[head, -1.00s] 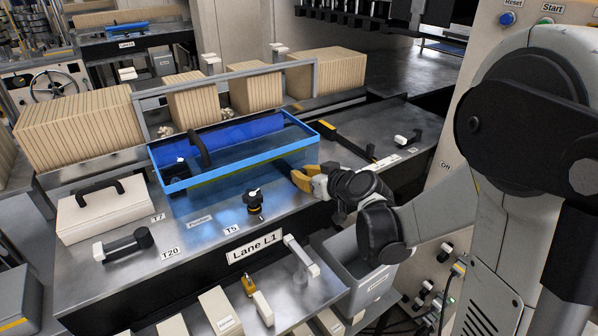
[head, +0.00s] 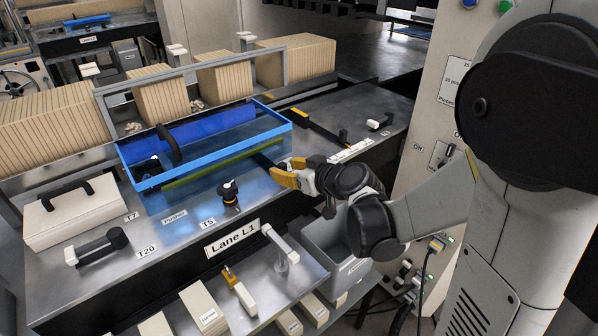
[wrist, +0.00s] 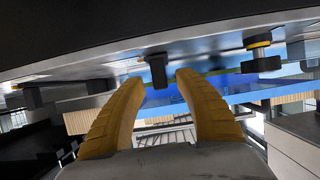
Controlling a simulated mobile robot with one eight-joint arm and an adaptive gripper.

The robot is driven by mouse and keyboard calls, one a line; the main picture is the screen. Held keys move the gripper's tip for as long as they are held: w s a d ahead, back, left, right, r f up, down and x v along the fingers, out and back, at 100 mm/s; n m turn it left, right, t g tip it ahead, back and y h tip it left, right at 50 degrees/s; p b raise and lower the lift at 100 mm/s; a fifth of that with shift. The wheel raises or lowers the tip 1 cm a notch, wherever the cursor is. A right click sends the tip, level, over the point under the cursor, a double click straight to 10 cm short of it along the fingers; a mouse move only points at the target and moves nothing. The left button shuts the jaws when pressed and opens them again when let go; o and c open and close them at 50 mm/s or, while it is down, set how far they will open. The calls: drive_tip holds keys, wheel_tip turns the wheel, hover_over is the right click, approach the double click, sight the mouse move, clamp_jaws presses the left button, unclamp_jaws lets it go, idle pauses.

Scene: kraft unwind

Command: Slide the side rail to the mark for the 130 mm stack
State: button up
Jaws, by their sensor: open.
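A black bar with a yellow end (head: 318,129) lies on the steel table right of the blue guard; it may be the side rail, but I cannot tell for sure. A white marked strip (head: 350,150) lies near it; its markings are too small to read. My gripper (head: 283,178) is open at the table's front edge, just in front of the blue guard's right corner. In the wrist view, a dark block-like part (wrist: 157,70) shows ahead, between my yellow fingers. No contact is clear. My gripper hides part of the table behind it.
The blue guard (head: 137,170) stands left of my gripper. A black knob (head: 230,192) stands by the T5 label. A grey bin (head: 330,236) is below my arm, and a control cabinet (head: 425,120) stands right.

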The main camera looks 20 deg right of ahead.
drive_tip(key=v, duration=1)
drive_tip(key=shift+s, duration=0.25)
drive_tip(key=shift+r, duration=0.1)
drive_tip(key=s+a+f+m+g+h, duration=0.1)
drive_tip(key=s+a+g+h, duration=0.1)
drive_tip(key=s, duration=0.5)
drive_tip(key=s+a+f+m+g+h, duration=0.1)
drive_tip(key=s+a+m+g+h, duration=0.1)
drive_tip(key=s, duration=0.6)
drive_tip(key=shift+a+f+m+g, duration=0.3)
drive_tip(key=shift+g, duration=0.6)
drive_tip(key=shift+a, duration=0.1)
